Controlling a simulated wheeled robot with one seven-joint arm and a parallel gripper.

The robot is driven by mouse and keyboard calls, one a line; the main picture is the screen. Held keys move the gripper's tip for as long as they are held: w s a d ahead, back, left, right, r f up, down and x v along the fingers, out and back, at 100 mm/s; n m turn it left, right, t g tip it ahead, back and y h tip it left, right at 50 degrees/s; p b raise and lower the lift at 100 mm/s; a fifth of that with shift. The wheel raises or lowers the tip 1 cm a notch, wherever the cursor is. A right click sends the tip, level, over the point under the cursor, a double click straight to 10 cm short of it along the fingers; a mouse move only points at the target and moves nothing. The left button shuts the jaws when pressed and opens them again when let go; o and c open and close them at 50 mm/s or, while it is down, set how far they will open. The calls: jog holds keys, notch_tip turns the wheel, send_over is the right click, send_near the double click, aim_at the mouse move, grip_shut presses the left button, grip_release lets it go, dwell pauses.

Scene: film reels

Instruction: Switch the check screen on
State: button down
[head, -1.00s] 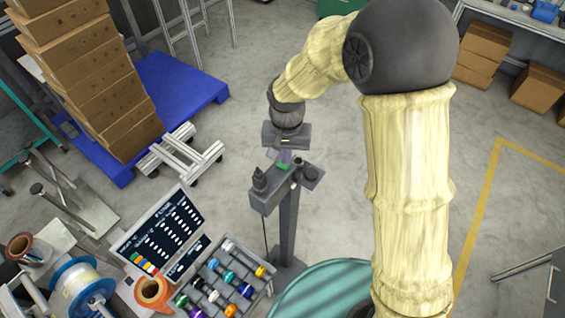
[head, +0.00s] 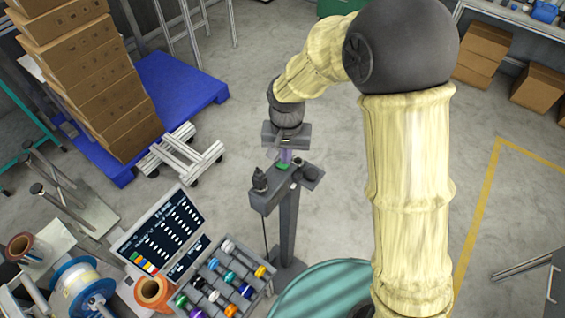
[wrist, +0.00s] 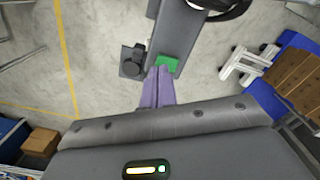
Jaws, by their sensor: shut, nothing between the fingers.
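A grey box on a post (head: 268,199) stands in the middle of the head view. A green pad (head: 282,167) is on its top; the pad also shows in the wrist view (wrist: 167,64). My gripper (head: 285,160) is over the box, pointing down, with purple fingers shut and empty. In the wrist view its fingertips (wrist: 159,70) are right at the green pad, overlapping its edge; I cannot tell whether they touch it. I cannot make out a lit screen on the box. A dark panel with white writing (head: 160,232) stands at the left.
A dark knob (head: 259,179) and a dark round part (head: 311,173) flank the pad. A rack of coloured spools (head: 222,283) and a teal round top (head: 325,288) are in front. A blue pallet (head: 180,90) with stacked boxes is behind left.

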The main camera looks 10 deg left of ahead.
jog(key=shift+f+b, duration=0.65)
jog(key=shift+f, duration=0.3)
dwell(0.9)
jog(key=shift+r+p, duration=2.75)
jog(key=shift+r, duration=0.8)
jog(key=shift+w+d+f, duration=0.1)
jog(key=shift+d, duration=0.25)
jog(key=s+d+f+t+b, duration=0.1)
jog(key=s+d+b, duration=0.2)
jog(key=d, duration=0.9)
jog(key=s+d+f+m+t+b, duration=0.1)
jog(key=s+d+b, duration=0.3)
jog(key=d, duration=0.9)
jog(key=shift+s+t, duration=0.15)
jog(key=shift+t, duration=0.15)
